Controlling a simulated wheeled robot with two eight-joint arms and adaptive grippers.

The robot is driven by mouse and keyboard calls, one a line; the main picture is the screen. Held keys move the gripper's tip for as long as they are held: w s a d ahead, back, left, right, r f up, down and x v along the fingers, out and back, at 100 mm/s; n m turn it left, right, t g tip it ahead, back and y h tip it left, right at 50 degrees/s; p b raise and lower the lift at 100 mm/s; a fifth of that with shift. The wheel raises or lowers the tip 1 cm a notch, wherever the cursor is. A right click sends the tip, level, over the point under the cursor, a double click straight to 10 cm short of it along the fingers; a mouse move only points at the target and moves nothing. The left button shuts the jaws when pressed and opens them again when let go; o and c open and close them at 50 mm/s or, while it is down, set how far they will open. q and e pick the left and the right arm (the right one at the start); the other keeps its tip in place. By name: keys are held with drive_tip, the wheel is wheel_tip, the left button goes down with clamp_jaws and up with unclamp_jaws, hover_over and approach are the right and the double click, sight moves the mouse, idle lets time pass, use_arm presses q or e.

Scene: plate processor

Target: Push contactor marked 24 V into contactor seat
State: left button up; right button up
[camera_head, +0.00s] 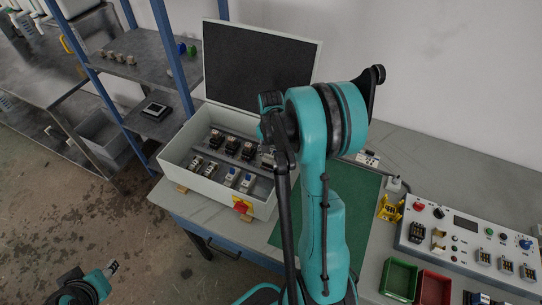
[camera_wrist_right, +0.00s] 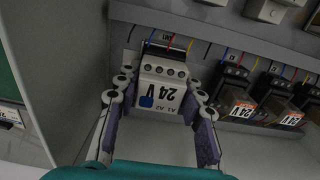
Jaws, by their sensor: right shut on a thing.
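The contactor marked 24 V (camera_wrist_right: 162,72) is a light grey block with a blue spot, upside down in the right wrist view. My right gripper (camera_wrist_right: 160,92) is shut on it, one purple-padded finger on each side. The contactor is at its seat by the rail, below a KM1 label and coloured wires. Whether it is fully seated cannot be told. In the head view my right arm hides most of the gripper (camera_head: 267,150) and this spot in the white box (camera_head: 222,200). Part of my left gripper (camera_head: 104,274) shows at the lower left, its fingers unclear.
Dark relays with orange-marked clear covers (camera_wrist_right: 238,108) stand close beside the held contactor. The box's open lid (camera_head: 255,62) rises behind. A green bin (camera_head: 400,279), red bin (camera_head: 433,288) and control panel (camera_head: 470,237) are at right.

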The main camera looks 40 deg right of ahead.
drive_tip(key=o, duration=1.3)
drive_tip(key=shift+o, duration=0.2)
wheel_tip(320, 180, up, 12)
drive_tip(key=shift+f, duration=0.1)
